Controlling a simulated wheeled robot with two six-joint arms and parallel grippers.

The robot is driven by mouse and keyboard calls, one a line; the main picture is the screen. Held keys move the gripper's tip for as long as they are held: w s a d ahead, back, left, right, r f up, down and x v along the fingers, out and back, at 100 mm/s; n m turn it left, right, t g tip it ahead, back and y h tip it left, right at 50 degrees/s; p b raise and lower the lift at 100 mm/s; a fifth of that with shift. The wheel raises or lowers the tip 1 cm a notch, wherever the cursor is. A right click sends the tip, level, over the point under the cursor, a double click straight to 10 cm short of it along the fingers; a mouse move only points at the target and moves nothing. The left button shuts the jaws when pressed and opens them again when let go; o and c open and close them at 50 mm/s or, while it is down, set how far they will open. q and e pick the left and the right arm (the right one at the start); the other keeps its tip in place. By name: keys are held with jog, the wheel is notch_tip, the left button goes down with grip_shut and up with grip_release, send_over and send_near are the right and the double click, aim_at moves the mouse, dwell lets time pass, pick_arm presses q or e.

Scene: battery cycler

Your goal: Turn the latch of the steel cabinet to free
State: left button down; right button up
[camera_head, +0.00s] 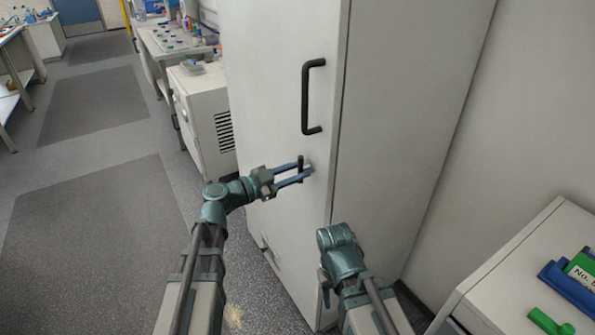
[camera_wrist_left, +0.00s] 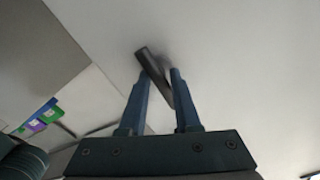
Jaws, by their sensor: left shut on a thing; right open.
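The steel cabinet (camera_head: 275,70) is tall and pale, with its door closed as far as I can see. Its black latch (camera_head: 300,163) is a small bar low on the door, below the black pull handle (camera_head: 307,97). In the head view the latch looks upright. My left gripper (camera_head: 303,172) is at the latch with a finger on either side, shut on it. In the left wrist view the dark latch bar (camera_wrist_left: 151,64) lies slanted between the fingertips (camera_wrist_left: 160,77). My right arm is low in front of the cabinet; its gripper fingers are mostly hidden or unclear.
A white drawer unit (camera_head: 510,270) with a blue tray and green items stands at the lower right. A white box-like machine (camera_head: 203,115) with vents stands left of the cabinet, by a workbench (camera_head: 165,38). The floor at left is clear, with grey mats (camera_head: 95,230).

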pick_arm(q)
jog(key=shift+m, duration=0.9)
jog(key=c, duration=0.8)
grip_release()
jog(key=shift+c, duration=0.2)
jog(key=v, duration=1.3)
jog(key=shift+s+a, duration=0.2)
jog(key=shift+a, duration=0.15)
